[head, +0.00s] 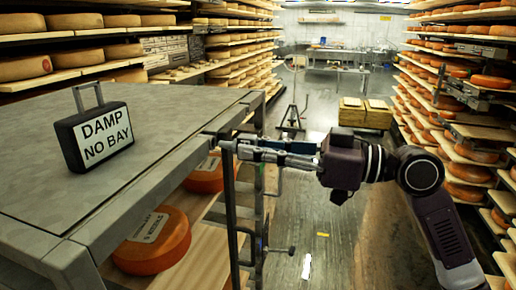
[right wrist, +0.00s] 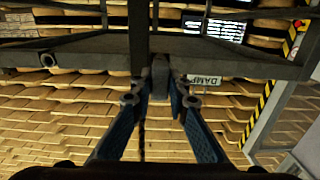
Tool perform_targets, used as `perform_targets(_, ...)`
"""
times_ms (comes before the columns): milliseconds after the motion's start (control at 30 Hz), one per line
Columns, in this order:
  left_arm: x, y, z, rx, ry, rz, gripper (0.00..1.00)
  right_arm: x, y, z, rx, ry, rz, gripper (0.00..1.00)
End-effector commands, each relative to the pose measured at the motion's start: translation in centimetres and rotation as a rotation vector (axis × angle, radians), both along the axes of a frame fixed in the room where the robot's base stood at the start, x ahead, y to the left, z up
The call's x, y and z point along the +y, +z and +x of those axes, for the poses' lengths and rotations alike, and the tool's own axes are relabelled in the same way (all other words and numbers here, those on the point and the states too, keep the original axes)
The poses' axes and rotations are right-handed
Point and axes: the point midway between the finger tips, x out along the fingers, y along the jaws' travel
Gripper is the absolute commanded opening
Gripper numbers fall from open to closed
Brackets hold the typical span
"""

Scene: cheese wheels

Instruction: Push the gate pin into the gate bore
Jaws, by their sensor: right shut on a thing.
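My right gripper (head: 246,149) comes in from the right in the head view, its fingers reaching level to the dark gate frame (head: 231,215) beside the grey table. In the right wrist view the blue fingers of the right gripper (right wrist: 162,92) close on the sides of a small grey piece (right wrist: 160,72), which looks like the gate pin. The fingers hide most of it in the head view. The bore cannot be made out, and I cannot tell how far the pin is in. My left gripper is not in view.
The grey table (head: 165,135) carries a black sign block (head: 94,128) reading "DAMP NO BAY". Orange cheese wheels (head: 155,245) lie on boards under it. Racks line both sides.

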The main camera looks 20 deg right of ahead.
Motion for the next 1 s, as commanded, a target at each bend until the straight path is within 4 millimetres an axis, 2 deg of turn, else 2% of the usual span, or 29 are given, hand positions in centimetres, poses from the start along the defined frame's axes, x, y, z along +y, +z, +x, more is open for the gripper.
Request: perform_targets(1000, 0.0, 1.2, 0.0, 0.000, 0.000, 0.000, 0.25, 2.1, 0.1, 1.5, 0.000, 0.000, 0.001, 0.00)
